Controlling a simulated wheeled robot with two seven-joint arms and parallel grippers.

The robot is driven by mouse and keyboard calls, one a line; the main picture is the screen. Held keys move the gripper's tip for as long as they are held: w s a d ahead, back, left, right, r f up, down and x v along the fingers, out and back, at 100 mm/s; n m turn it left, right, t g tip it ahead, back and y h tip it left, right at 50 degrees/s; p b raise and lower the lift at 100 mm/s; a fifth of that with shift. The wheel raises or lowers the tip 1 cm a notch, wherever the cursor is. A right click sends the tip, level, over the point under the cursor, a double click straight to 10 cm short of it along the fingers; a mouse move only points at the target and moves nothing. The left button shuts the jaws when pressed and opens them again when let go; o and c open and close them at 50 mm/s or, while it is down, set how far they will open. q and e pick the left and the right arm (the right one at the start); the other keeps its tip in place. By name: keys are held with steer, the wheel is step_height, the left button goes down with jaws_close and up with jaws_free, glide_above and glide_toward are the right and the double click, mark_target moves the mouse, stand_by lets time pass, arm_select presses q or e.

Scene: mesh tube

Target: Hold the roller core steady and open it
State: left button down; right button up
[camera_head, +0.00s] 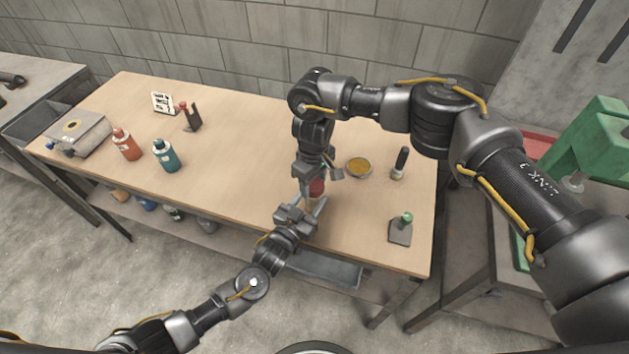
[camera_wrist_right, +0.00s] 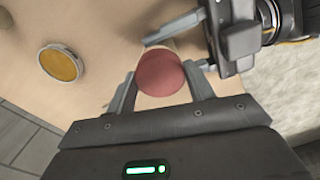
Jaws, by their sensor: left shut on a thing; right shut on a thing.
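The roller core shows as a dark red piece (camera_head: 317,187) near the front of the wooden table, mostly hidden by my grippers in the head view. In the right wrist view its round red top (camera_wrist_right: 160,73) lies between my right gripper's fingers. My right gripper (camera_head: 314,181) points down from above and is shut on the core; it also shows in the right wrist view (camera_wrist_right: 162,92). My left gripper (camera_head: 310,207) reaches in from the front, low at the core, and is shut on it. Its fingers also show in the right wrist view (camera_wrist_right: 178,46). The contact points are partly hidden.
A round dish with yellow contents (camera_head: 359,167) stands just right of the grippers. A dark-handled tool (camera_head: 400,163) and a green-knobbed grey block (camera_head: 401,229) are further right. Orange (camera_head: 127,146) and teal (camera_head: 166,156) bottles stand left. The table's middle left is clear.

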steer(key=shift+c, duration=0.6)
steer(key=n, duration=0.2)
steer(key=shift+n, duration=0.4)
steer(key=n, duration=1.2)
steer(key=shift+n, duration=0.3)
steer(key=n, duration=0.4)
steer(key=shift+n, duration=0.4)
steer(key=n, duration=0.2)
steer(key=shift+r+n, duration=0.1)
steer(key=shift+n, duration=0.3)
steer(key=n, duration=0.5)
steer(key=shift+n, duration=0.4)
steer(key=shift+a, duration=0.15)
